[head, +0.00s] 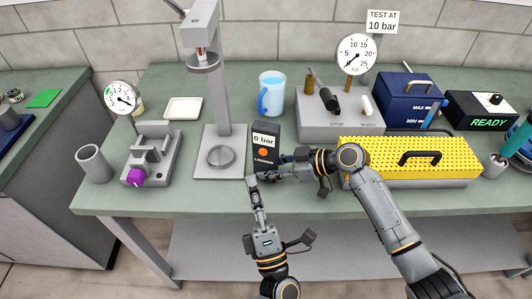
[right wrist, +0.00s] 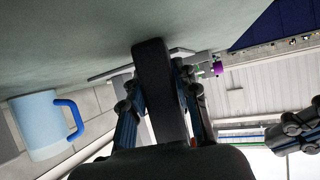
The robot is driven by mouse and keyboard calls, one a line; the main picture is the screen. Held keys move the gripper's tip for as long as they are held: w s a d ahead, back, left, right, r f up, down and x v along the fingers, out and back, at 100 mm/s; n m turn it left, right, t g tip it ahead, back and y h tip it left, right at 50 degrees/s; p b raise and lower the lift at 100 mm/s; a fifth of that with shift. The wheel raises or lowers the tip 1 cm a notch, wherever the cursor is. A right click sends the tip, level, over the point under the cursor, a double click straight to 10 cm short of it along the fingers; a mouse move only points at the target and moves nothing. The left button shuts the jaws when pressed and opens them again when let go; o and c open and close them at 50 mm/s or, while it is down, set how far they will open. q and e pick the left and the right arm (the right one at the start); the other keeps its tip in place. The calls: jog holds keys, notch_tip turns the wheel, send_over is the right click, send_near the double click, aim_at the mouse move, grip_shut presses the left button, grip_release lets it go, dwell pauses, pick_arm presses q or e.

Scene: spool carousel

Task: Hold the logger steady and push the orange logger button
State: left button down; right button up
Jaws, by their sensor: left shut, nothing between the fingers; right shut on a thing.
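The logger (head: 270,133) is a dark upright box at the table's front edge, its screen reading 0 bar. Its orange button (head: 263,152) is on the front face, uncovered. My right gripper (head: 283,163) comes from the right and is shut on the logger's lower part. In the right wrist view its fingers (right wrist: 165,95) sit on both sides of the dark logger (right wrist: 155,62). My left gripper (head: 252,180) is shut and empty, just in front of and below the logger's lower left corner, below the button. Whether it touches the logger I cannot tell.
A grey press stand (head: 227,90) is left of the logger. A blue-handled mug (head: 271,95) stands behind; a yellow perforated case (head: 425,160) and a grey gauge box (head: 335,125) are right. A purple-knobbed fixture (head: 150,155) is farther left.

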dwell(0.3)
jog(key=o, duration=0.9)
